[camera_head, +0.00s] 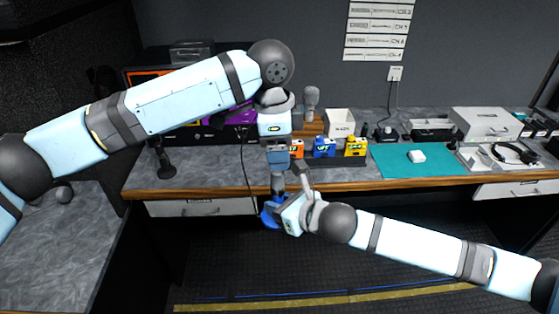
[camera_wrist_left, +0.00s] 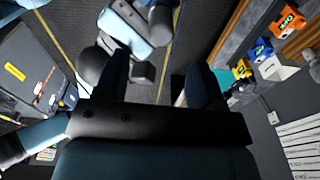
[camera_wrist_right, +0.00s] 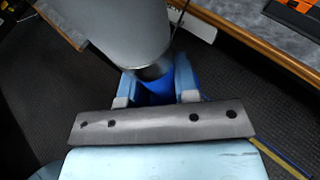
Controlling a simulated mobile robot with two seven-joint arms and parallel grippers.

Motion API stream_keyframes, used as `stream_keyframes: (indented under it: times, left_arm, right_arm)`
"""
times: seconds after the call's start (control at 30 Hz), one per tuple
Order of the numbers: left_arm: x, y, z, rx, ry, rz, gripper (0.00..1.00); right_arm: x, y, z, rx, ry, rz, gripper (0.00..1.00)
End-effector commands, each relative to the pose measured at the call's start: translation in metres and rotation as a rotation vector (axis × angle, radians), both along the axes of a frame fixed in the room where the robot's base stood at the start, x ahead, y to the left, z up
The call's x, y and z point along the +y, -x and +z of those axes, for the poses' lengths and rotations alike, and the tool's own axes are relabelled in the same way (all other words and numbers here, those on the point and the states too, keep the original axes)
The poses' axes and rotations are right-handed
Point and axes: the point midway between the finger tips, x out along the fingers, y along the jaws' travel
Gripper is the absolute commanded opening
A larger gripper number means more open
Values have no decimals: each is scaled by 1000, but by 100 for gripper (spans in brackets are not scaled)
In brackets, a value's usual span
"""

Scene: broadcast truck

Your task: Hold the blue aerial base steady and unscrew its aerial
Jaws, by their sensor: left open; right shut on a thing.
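The blue aerial base (camera_head: 270,214) is in the air in front of the bench; it also shows in the right wrist view (camera_wrist_right: 155,90). My right gripper (camera_head: 277,210) is shut on it, one finger on each side. A grey cylinder (camera_wrist_right: 110,30), apparently the aerial, rises from the base in the right wrist view. My left gripper (camera_head: 277,160) points down just above the base, with its jaws open (camera_wrist_left: 160,70). I cannot tell whether its fingers stand around the grey cylinder or above it.
The grey bench (camera_head: 200,178) with a wooden front edge runs behind. Orange, blue (camera_head: 324,148) and yellow (camera_head: 355,147) small boxes, a white bin (camera_head: 340,122) and a teal mat (camera_head: 440,165) are on it. A thin dark line (camera_head: 244,165) hangs near the base. The floor below is clear.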

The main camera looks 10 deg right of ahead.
Motion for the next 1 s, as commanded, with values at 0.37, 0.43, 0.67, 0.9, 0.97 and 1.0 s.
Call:
stream_keyframes:
  times: [0.37, 0.43, 0.67, 0.9, 0.97, 1.0]
  left_arm:
    - [4, 1, 44, -23, -89, -212, 63]
    - [4, 1, 33, -22, -89, -211, 63]
    - [4, 1, -11, -22, -89, -210, 63]
    - [3, 0, -49, -23, -87, -210, 63]
    - [3, 0, -55, -23, -88, -209, 63]
    - [3, 0, -58, -24, -88, -209, 63]
  right_arm:
    - [0, 0, 1, -2, -1, 0, 0]
    - [0, 0, 1, -2, -1, 0, 0]
    - [0, 0, 1, -2, -1, 0, 0]
    - [0, 0, 1, -2, -1, 0, 0]
    - [0, 0, 1, -2, -1, 0, 0]
    - [0, 0, 1, -2, -1, 0, 0]
